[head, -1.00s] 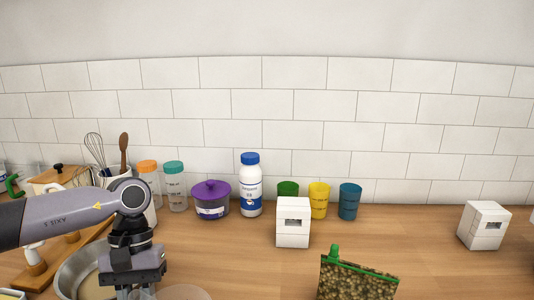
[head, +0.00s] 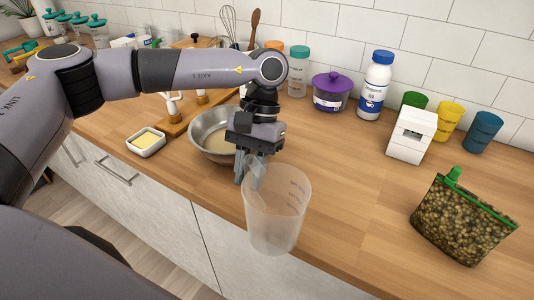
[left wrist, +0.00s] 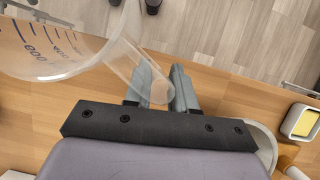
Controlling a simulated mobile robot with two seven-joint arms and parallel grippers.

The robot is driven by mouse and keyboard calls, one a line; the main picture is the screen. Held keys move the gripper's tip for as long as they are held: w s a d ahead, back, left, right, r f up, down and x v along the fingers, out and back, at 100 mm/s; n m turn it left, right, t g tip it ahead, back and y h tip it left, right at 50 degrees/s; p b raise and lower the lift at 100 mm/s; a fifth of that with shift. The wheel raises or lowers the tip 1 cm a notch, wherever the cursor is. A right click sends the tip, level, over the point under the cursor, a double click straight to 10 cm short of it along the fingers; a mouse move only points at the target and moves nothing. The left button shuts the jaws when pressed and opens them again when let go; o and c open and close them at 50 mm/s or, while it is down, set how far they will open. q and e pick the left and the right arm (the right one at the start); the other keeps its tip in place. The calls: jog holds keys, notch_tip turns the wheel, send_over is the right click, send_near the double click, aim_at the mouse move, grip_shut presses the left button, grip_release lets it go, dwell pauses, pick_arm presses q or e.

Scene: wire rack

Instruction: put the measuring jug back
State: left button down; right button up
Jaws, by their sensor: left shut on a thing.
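The measuring jug (head: 277,212) is translucent plastic with printed graduations, upright near the counter's front edge in the head view. My left gripper (head: 246,172) is shut on its handle, at the jug's left. In the left wrist view the handle (left wrist: 140,72) runs between the fingers of my left gripper (left wrist: 160,88), and part of the jug (left wrist: 55,40) with blue markings fills the upper left. I cannot tell whether the jug's base touches the counter. My right gripper is in neither view.
A metal bowl (head: 211,138) stands just behind my left gripper, with a butter dish (head: 146,142) to its left. A bag of green-brown contents (head: 458,222) stands at the right. A white box (head: 410,137), cups and jars line the back. The counter between jug and bag is clear.

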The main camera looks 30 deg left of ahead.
pick_arm(q)
jog(key=shift+w+d+r, duration=0.1)
jog(key=shift+w+d, duration=0.05)
jog(key=shift+d, duration=0.1)
jog(key=w+d+r+n+t+h+b, duration=0.2)
jog(key=d+r+n+t+b, duration=0.2)
jog(key=d+r+n, duration=0.55)
jog(key=w+d+r+n+t+h+b, duration=0.15)
jog(key=r+n+t+b, duration=0.4)
jog(key=n, duration=0.85)
jog(key=shift+n+g+h, duration=0.25)
jog(key=shift+g, duration=0.7)
jog(key=f, duration=0.6)
jog(key=f+p, duration=0.1)
jog(key=f, duration=1.1)
jog(key=shift+s+d+f, duration=0.1)
jog(key=shift+d+f, duration=0.15)
jog(key=shift+f, duration=0.05)
